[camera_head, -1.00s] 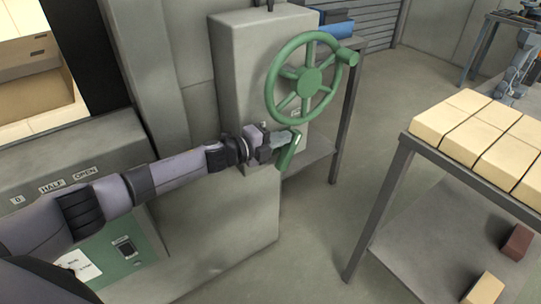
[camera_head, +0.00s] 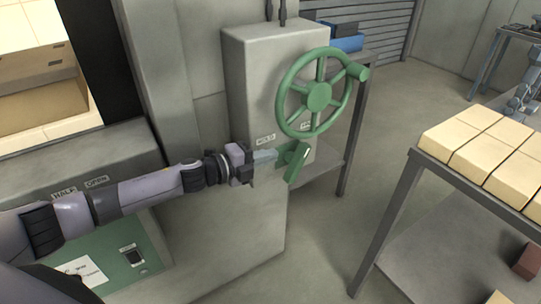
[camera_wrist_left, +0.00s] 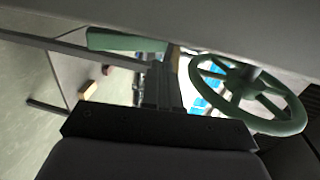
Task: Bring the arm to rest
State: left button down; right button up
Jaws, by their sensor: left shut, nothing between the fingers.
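My left gripper (camera_head: 271,157) is shut and empty in front of the grey cabinet (camera_head: 262,80). Its tips are close to a green lever handle (camera_head: 297,162) below the green handwheel (camera_head: 319,96); I cannot tell whether they touch it. In the left wrist view the gripper's dark fingers (camera_wrist_left: 165,88) lie together. The green handle (camera_wrist_left: 125,40) shows left of them and the handwheel (camera_wrist_left: 245,92) to their right. My right gripper is not in view.
A grey rack (camera_head: 410,185) with several cream blocks (camera_head: 485,145) on top stands at the right. A brick-coloured block (camera_head: 526,262) lies on its lower shelf. A green panel (camera_head: 125,262) is below my left arm. Open floor (camera_head: 385,120) lies between cabinet and rack.

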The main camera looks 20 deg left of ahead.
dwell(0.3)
pick_arm(q)
jog(key=s+d+f+n+y, duration=0.1)
jog(key=s+d+f+n, duration=0.35)
jog(key=s+n, duration=0.2)
jog(key=s+d+f+n+y, duration=0.1)
jog(key=s+d+f+n, duration=0.2)
jog(key=s+f+n, duration=0.3)
jog(key=s+a+f+n+g+y, duration=0.1)
jog(key=s+a+f+n+y, duration=0.2)
jog(key=s, duration=0.6)
jog(key=s+a+f+n+g+y+p, duration=0.1)
jog(key=s+a+f+n+y, duration=0.1)
jog(key=s+a+f+n, duration=0.2)
jog(key=s+n, duration=0.3)
jog(key=s, duration=0.2)
jog(key=shift+n+y, duration=0.35)
jog(key=shift+y, duration=0.05)
jog(key=shift+f, duration=0.1)
